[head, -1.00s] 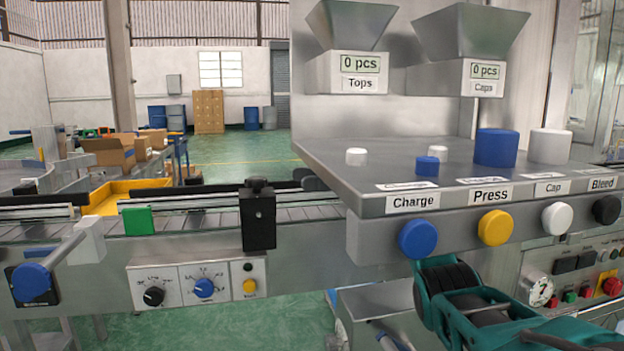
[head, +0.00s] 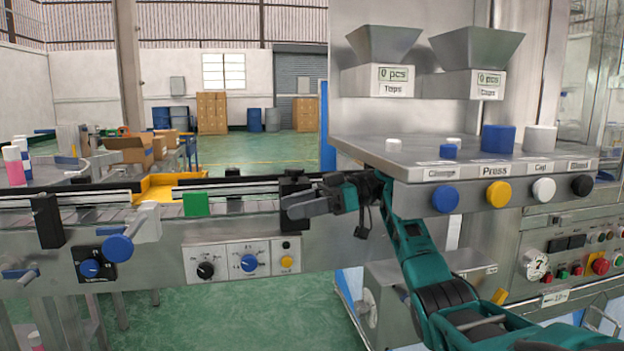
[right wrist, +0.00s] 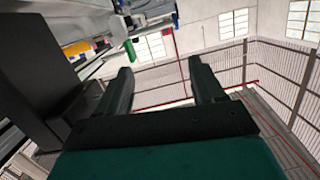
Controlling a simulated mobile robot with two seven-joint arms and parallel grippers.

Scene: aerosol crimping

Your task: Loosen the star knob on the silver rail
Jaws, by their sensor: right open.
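The silver rail (head: 240,187) runs along the back of the conveyor in the head view. A black clamp block (head: 293,188) stands on it, with a small dark knob (head: 292,173) on top; the knob's star shape is too small to make out. My right gripper (head: 288,209) is in front of the block and below the knob, pointing left, and covers the block's lower part. In the right wrist view its two fingers (right wrist: 161,76) are apart with nothing between them. A large dark block (right wrist: 28,75) fills the left of that view, beside the fingers. My left gripper is out of view.
Another black block (head: 47,221) stands farther left on the conveyor. A green block (head: 196,204) sits between. A blue handle knob (head: 116,248) sticks out in front. The steel press shelf (head: 400,160) with its buttons is close on the right.

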